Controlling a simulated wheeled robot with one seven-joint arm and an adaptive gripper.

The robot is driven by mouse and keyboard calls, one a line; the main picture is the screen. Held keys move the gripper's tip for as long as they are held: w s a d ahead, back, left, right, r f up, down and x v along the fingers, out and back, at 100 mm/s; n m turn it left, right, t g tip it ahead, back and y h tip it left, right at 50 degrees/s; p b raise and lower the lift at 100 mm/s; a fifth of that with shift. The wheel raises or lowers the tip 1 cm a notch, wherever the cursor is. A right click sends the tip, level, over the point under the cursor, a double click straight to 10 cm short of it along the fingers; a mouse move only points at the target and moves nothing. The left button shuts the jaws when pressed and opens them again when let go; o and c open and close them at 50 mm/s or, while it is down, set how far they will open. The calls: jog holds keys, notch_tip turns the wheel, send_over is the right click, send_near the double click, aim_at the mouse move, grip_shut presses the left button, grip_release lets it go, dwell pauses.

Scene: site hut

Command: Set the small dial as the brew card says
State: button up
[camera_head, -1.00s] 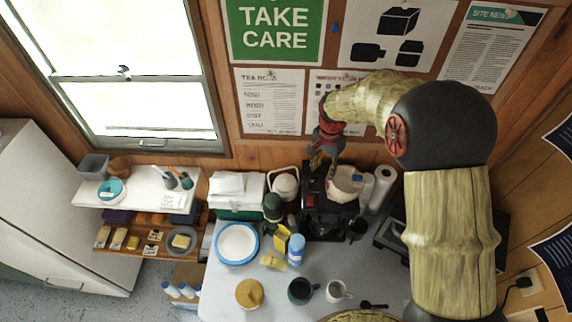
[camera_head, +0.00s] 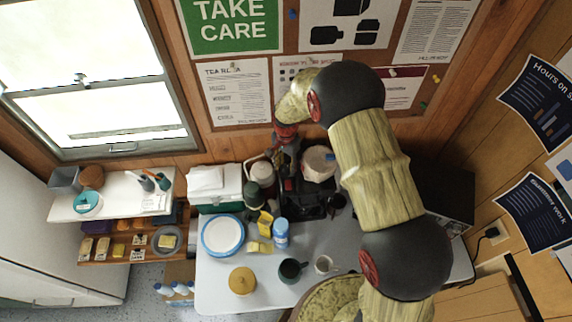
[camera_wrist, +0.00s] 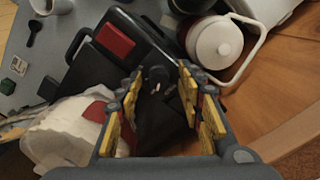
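The black brewing machine (camera_head: 303,207) stands at the back of the table, partly covered by my arm. In the wrist view its black body (camera_wrist: 100,70) carries a red switch (camera_wrist: 114,41) and a small dark dial (camera_wrist: 155,73) with a pale pointer mark. My gripper (camera_wrist: 160,82) is open, with its yellow-padded fingers on either side of the dial. I cannot tell whether they touch it. In the head view my gripper (camera_head: 287,158) is over the machine, mostly hidden. A wall sheet (camera_head: 291,68) that may be the brew card is partly behind my arm, its text too small to read.
A white-lidded pot (camera_wrist: 221,42) is close to the right of my gripper in the wrist view. A white bundle (camera_wrist: 65,135) lies at lower left. A plate (camera_head: 223,236), blue-and-white can (camera_head: 281,233) and mugs (camera_head: 291,270) stand on the table (camera_head: 222,279).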

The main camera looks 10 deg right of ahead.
jog(key=c, duration=0.3)
grip_shut()
dwell(0.3)
